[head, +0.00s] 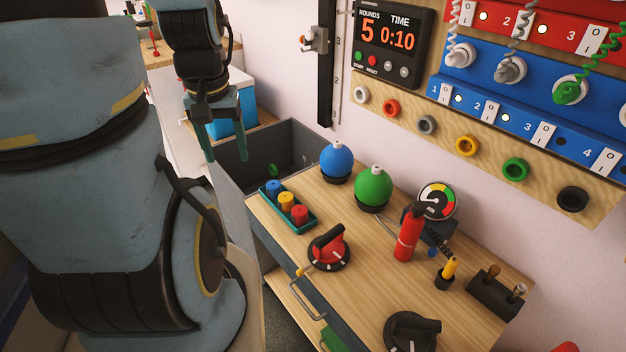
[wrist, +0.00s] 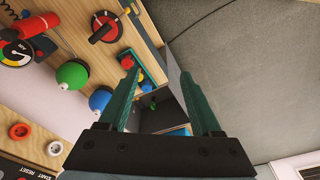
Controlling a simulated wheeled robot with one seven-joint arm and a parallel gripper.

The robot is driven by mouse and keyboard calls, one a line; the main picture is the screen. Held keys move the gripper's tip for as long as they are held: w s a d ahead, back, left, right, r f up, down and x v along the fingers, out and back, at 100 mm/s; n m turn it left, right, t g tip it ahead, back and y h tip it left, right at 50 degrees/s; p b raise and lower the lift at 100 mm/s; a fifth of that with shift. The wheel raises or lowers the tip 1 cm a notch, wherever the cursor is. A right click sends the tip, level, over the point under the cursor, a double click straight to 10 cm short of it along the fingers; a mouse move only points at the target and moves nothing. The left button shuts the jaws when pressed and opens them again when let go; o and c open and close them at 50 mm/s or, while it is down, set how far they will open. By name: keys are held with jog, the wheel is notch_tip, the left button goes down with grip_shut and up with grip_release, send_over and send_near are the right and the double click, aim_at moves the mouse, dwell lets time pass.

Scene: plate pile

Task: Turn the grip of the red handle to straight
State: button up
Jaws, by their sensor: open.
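The red handle (head: 328,246) is a round black dial with a red face and a thick black grip, mounted on the wooden worktop. Its grip lies diagonally across the dial, from lower left to upper right in the head view. White marks show around the rim. The red handle also shows in the wrist view (wrist: 104,27), near the top left. My gripper (head: 224,157) has two green fingers spread apart with nothing between them. It hangs over the grey bin, up and left of the handle and well apart from it. The fingers also show in the wrist view (wrist: 157,70).
A teal tray (head: 262,196) with blue, yellow and red pegs stands between gripper and handle. Blue (head: 337,159) and green (head: 373,186) balls, a red cylinder (head: 408,235) and a gauge (head: 437,200) stand behind. Another black dial (head: 411,332) is at front right. A grey bin (head: 285,146) adjoins the worktop.

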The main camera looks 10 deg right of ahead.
jog(key=w+d+f+m+g, duration=0.2)
jog(key=w+d+f+m, duration=0.35)
jog(key=d+f, duration=0.35)
jog(key=m+g+h, duration=0.1)
jog(key=m, duration=0.4)
send_near(331, 232)
jog(key=f, duration=0.3)
jog(key=f+p, duration=0.1)
jog(key=f, duration=0.2)
jog(key=s+f, duration=0.1)
jog(key=f, duration=0.2)
jog(key=shift+d+f+p, duration=0.2)
jog(key=shift+d+p, duration=0.2)
grip_shut()
